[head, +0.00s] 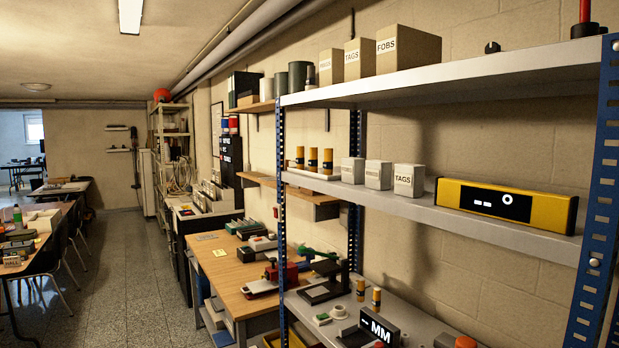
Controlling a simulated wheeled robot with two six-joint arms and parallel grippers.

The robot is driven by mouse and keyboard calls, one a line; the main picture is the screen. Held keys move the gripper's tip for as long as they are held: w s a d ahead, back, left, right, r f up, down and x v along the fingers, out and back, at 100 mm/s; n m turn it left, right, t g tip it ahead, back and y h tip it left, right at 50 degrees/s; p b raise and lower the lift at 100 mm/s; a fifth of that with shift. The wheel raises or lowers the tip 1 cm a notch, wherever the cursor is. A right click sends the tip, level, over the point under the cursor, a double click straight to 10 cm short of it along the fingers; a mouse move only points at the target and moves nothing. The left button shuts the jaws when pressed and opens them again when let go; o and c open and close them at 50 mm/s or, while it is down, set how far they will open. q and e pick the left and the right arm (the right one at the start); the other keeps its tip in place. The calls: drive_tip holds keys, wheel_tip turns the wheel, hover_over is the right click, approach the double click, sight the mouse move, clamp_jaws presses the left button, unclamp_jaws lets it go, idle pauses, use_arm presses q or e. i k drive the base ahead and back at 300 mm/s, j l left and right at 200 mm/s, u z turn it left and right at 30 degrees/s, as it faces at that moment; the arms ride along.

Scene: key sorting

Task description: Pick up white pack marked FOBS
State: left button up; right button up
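Three small white packs stand in a row on the middle shelf (440,212) of the rack. The nearest white pack (409,185) reads TAGS. The labels on the middle white pack (378,180) and the far white pack (352,176) are too small to read surely, so I cannot tell which is marked FOBS. A tan box marked FOBS (420,50) stands on the top shelf, but it is not white. Neither of my grippers is in view.
A yellow device (560,212) with a dark display sits right of the packs. Several orange-and-black cylinders (313,160) stand left of them. A blue rack post (597,220) borders the right side. A workbench (225,268) stands left of the rack; the floor aisle (130,270) is clear.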

sight(353, 168)
drive_tip(key=i+j+u, duration=0.35)
drive_tip(key=i, duration=0.2)
drive_tip(key=i+j+u, duration=0.35)
drive_tip(key=i, duration=0.25)
drive_tip(key=i+u, duration=0.35)
drive_tip(key=i, duration=0.25)
drive_tip(key=i+z, duration=0.45)
drive_tip(key=i+j+z, duration=0.65)
drive_tip(key=i+z, duration=0.2)
